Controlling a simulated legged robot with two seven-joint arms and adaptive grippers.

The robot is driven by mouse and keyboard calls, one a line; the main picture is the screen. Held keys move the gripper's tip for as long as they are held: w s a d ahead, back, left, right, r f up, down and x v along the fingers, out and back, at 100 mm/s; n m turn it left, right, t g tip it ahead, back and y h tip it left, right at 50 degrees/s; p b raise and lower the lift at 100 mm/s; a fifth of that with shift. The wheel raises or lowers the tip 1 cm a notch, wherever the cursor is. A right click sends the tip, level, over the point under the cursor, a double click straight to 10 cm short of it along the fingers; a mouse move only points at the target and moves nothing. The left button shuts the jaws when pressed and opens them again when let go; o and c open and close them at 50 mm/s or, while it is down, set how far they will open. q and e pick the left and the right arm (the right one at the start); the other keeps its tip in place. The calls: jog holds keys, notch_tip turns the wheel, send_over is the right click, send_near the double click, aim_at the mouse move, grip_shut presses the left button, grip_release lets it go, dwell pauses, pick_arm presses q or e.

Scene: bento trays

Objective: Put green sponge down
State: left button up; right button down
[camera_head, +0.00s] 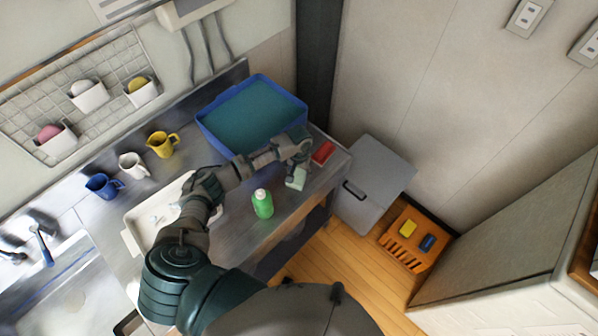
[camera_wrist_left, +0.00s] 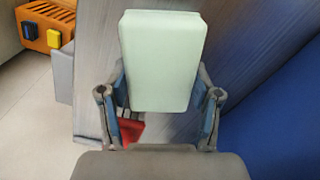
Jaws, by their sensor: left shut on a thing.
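The pale green sponge (camera_wrist_left: 162,62) is a rounded block between the fingers of my left gripper (camera_wrist_left: 160,105) in the left wrist view. In the head view the sponge (camera_head: 297,178) shows below my left gripper (camera_head: 294,163), over the right end of the metal counter (camera_head: 285,210). My left gripper is shut on it. I cannot tell whether the sponge touches the counter. A red block (camera_head: 323,152) lies on the counter just right of the gripper and shows partly behind a finger in the left wrist view (camera_wrist_left: 131,131). My right gripper is not in view.
A blue tub (camera_head: 205,124) stands behind the gripper. A green bottle (camera_head: 262,204) stands to the left of the sponge. A grey lidded bin (camera_head: 378,172) and an orange crate (camera_head: 440,242) are beyond the counter's right end. Yellow, white and blue mugs stand at the back left.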

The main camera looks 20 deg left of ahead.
aim_at(299, 172)
pick_arm(q)
jog(key=o, duration=1.1)
notch_tip(299, 172, up, 12)
jog(key=shift+r, duration=0.1)
dwell(0.4)
